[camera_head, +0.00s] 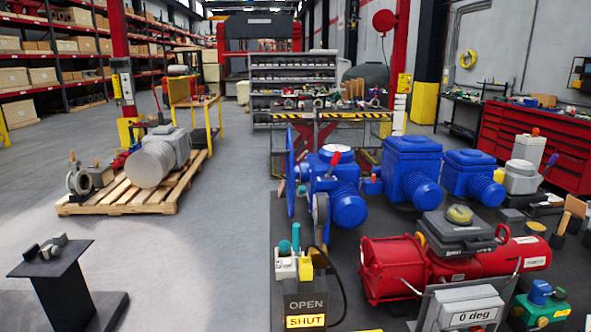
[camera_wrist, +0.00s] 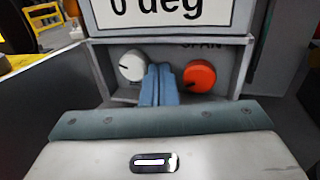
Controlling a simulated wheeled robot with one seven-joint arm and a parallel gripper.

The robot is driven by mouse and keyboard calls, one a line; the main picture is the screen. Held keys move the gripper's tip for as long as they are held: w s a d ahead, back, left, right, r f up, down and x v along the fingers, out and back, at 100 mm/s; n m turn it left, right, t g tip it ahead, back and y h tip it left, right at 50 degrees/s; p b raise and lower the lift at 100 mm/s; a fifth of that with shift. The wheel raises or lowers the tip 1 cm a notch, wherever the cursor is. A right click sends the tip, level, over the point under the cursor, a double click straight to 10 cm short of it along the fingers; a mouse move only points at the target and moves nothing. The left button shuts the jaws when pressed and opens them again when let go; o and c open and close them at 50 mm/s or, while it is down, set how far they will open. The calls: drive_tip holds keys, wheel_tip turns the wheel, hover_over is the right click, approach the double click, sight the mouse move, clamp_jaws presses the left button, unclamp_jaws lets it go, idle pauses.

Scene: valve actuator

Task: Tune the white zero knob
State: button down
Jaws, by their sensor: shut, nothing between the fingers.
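The white zero knob (camera_wrist: 132,65) is round with a dark pointer mark, on the left of a recessed grey panel in the wrist view. An orange-red knob (camera_wrist: 199,76) with a dark pointer mark sits to its right, under the partly hidden label SPAN. My gripper (camera_wrist: 159,70) has its blue fingers shut together with nothing between them. The fingers stand between the two knobs, close to the white knob's right edge; I cannot tell if they touch it. The display (camera_wrist: 168,12) above reads 0 deg.
A red actuator (camera_head: 395,268) lies behind the display on the dark bench. An OPEN/SHUT box (camera_head: 305,303) with a cable stands to the left, and blue valve actuators (camera_head: 411,160) stand farther back. The panel's side walls and lower ledge closely frame the knobs.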

drive_tip(key=shift+s+d, duration=0.1)
drive_tip(key=shift+d, duration=0.15)
drive_tip(key=v, duration=0.2)
drive_tip(key=a+v, duration=0.1)
drive_tip(key=v, duration=0.2)
drive_tip(key=shift+s, duration=0.55)
drive_tip(key=shift+a, duration=0.1)
